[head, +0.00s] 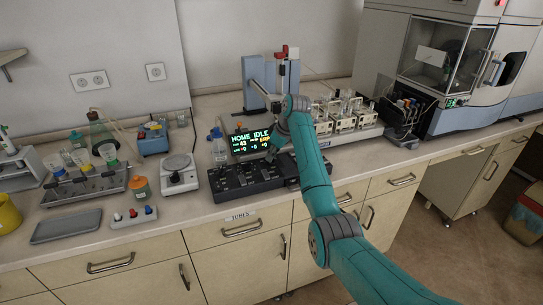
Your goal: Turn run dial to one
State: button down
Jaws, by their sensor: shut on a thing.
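The black control box (238,183) lies on the bench with several dark knobs and parts on its top. Behind it a small screen (250,141) shows "HOME IDLE" in green, with smaller figures below. My gripper (271,156) is small and dark in the head view. It points down at the right part of the box, beside the screen, and is shut on what appears to be the run dial. The dial itself is hidden by the gripper and wrist, so its setting cannot be read.
A white balance (179,174) and an orange-capped jar (141,188) stand left of the box. A grey tray (66,226) and a small block with coloured knobs (134,216) lie near the front edge. An autosampler with racks (345,117) stands right, behind my arm.

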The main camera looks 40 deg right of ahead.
jog(key=shift+n+y, duration=0.3)
jog(key=shift+n, duration=0.7)
jog(key=c, duration=1.3)
grip_release()
jog(key=shift+d, duration=0.1)
jog(key=v, duration=0.7)
jog(key=shift+r, duration=0.25)
jog(key=shift+d, duration=0.1)
